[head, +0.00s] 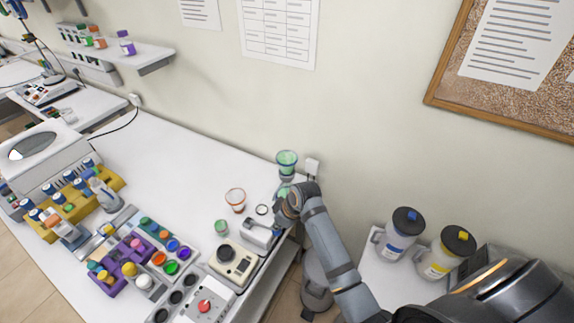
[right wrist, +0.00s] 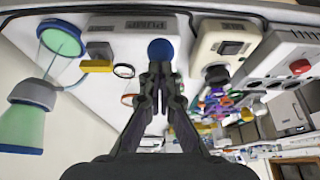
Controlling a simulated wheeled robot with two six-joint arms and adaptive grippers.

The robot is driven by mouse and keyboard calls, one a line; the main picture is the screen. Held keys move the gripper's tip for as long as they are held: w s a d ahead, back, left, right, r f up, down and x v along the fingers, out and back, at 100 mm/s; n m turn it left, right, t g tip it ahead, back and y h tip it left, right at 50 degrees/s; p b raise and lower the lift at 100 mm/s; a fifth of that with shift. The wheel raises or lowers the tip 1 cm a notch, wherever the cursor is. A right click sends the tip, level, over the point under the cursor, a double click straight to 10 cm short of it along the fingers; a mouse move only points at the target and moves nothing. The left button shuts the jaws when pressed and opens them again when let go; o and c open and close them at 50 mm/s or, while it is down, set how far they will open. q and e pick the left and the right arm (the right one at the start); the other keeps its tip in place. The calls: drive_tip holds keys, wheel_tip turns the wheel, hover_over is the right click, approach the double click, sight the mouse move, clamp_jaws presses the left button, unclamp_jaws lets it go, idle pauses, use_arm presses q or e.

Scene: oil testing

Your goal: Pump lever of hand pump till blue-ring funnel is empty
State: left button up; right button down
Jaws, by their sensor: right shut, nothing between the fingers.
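The hand pump (head: 258,233) is a pale box near the right end of the white bench. It also shows in the right wrist view with "PUMP" on its side (right wrist: 148,25). A blue ball knob (right wrist: 160,49), seemingly the lever's end, is just beyond my right fingertips. My right gripper (right wrist: 160,70) is shut and empty; whether it touches the knob is unclear. In the head view the gripper (head: 288,205) is beside the pump. A green-tinted funnel (head: 287,160) stands behind it; its blue ring shows in the right wrist view (right wrist: 60,38). My left gripper is out of view.
An orange-rimmed cup (head: 236,200) and a small green-rimmed cup (head: 221,228) stand left of the pump. A beige scale-like device (head: 232,262) and a box with a red knob (head: 204,305) are in front. The bench's back middle is clear.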

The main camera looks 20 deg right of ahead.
sight(279, 230)
drive_tip(key=shift+s+d+f, duration=0.1)
drive_tip(key=shift+s+f, duration=0.05)
drive_tip(key=shift+f, duration=0.7)
drive_tip(key=shift+s+f, duration=0.1)
drive_tip(key=shift+f, duration=0.75)
drive_tip(key=r, duration=0.2)
drive_tip(key=w+r, duration=0.1)
drive_tip(key=r, duration=0.1)
drive_tip(key=a+r, duration=0.1)
drive_tip(key=r, duration=0.1)
drive_tip(key=shift+w+r, duration=0.3)
drive_tip(key=shift+r, duration=0.1)
drive_tip(key=shift+w+a+r, duration=0.1)
drive_tip(key=shift+r, duration=0.55)
idle(0.4)
drive_tip(key=shift+r, duration=3.05)
